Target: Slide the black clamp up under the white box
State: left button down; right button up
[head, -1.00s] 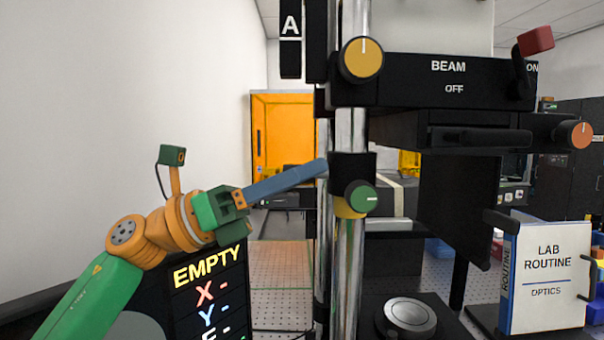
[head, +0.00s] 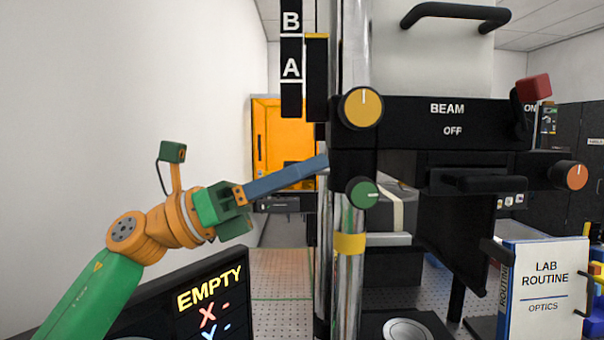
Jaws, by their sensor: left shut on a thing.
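The black clamp (head: 346,172) sits around the shiny vertical column and has a green knob (head: 363,193) on its front. The white box (head: 430,65), with a black handle on top, stands above a black BEAM panel at upper right. Directly above the clamp is the black block with a yellow knob (head: 361,108); I see no clear gap between them, but contact is hard to tell. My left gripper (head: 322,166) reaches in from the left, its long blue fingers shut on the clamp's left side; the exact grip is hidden. My right gripper is not in view.
A yellow ring (head: 349,243) is on the column below the clamp, with bare column between. A label strip with B and A (head: 291,65) hangs left of the column. The EMPTY display (head: 205,295) stands below my left arm. A LAB ROUTINE binder (head: 545,285) stands at right.

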pick_arm(q)
jog(key=shift+r, duration=0.1)
jog(key=c, duration=0.7)
grip_release()
jog(key=b+v, duration=0.4)
jog(key=v, duration=0.3)
jog(key=shift+d, duration=0.1)
